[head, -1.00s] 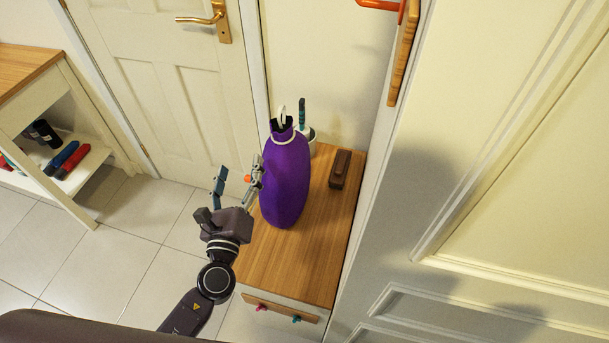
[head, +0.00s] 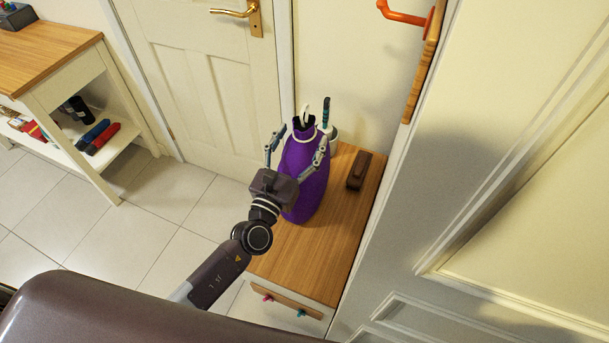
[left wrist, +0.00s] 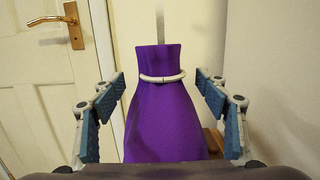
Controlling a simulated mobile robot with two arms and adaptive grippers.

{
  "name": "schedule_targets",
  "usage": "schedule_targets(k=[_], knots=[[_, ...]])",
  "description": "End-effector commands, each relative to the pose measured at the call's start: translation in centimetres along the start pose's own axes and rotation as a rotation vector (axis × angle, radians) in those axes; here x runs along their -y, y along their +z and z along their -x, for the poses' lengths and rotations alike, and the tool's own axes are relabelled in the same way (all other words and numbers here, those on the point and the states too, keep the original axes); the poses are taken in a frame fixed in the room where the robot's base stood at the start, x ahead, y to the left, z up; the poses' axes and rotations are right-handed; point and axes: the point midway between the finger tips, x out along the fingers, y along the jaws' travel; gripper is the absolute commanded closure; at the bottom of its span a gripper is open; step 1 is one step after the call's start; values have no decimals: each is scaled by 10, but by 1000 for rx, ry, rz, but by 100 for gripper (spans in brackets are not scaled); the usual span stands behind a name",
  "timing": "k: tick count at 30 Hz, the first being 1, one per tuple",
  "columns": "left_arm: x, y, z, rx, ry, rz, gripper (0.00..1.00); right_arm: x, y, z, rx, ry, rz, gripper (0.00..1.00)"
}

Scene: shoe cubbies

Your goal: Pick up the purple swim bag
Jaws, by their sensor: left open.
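The purple swim bag (head: 309,178) stands upright on the wooden top of a low cabinet (head: 329,265). Its narrow neck has a pale cord ring around it, and a light hook or loop shows above. My left gripper (head: 296,148) is open, with one finger on each side of the bag's upper part. In the left wrist view the bag (left wrist: 163,120) stands between the two blue-padded fingers, with a visible gap on each side near the neck. The bag's lower part is hidden there by the gripper body. My right gripper is out of view.
A dark brown brush or block (head: 359,170) lies on the cabinet top, right of the bag. A white holder (head: 333,137) with a dark handle stands behind the bag. A large cream door panel (head: 480,180) bounds the right side. A shelf unit (head: 75,85) stands left.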

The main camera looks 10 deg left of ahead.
Motion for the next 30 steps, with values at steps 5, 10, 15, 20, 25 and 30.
schedule_targets(k=[5,10,15,20,25,30], knots=[[0,0,-16,0,0,2,32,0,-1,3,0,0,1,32],[0,-1,-16,-1,0,2,32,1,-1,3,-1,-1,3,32],[0,0,-16,-1,0,2,45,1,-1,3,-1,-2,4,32],[0,0,-16,-1,0,2,63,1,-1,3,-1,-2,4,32],[0,0,-16,-1,0,2,82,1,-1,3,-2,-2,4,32],[0,0,-16,-1,0,1,100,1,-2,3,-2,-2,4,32]])
